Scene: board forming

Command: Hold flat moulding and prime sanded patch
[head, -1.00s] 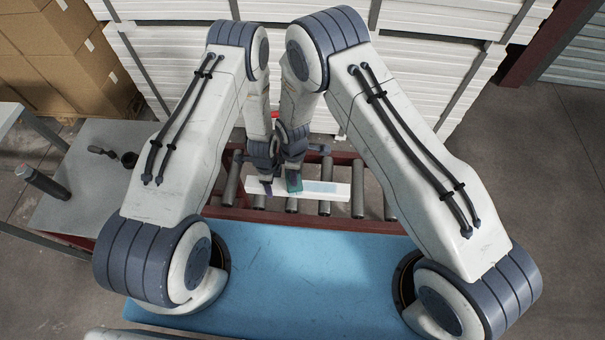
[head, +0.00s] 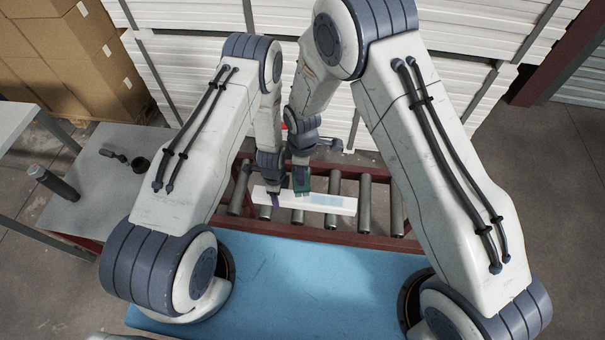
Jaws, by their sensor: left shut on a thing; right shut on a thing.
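The flat moulding (head: 345,206) is a long white strip lying across the rollers, with a pale blue patch (head: 325,200) on its right half. My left gripper (head: 274,199) is at the moulding's left part, its fingers shut on the moulding; the contact is small and hard to see. My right gripper (head: 301,172) is just to its right, shut on a dark teal block-like tool (head: 301,184). The tool is over the moulding, left of the pale blue patch. I cannot tell whether it touches the surface.
Roller conveyor (head: 366,205) with a dark red frame lies under the moulding. A blue mat (head: 320,285) is in front. A grey side table (head: 150,190) at left bears a dark tool and a small dark cup (head: 140,164). White stacked boards (head: 440,85) stand behind; cartons (head: 75,60) are back left.

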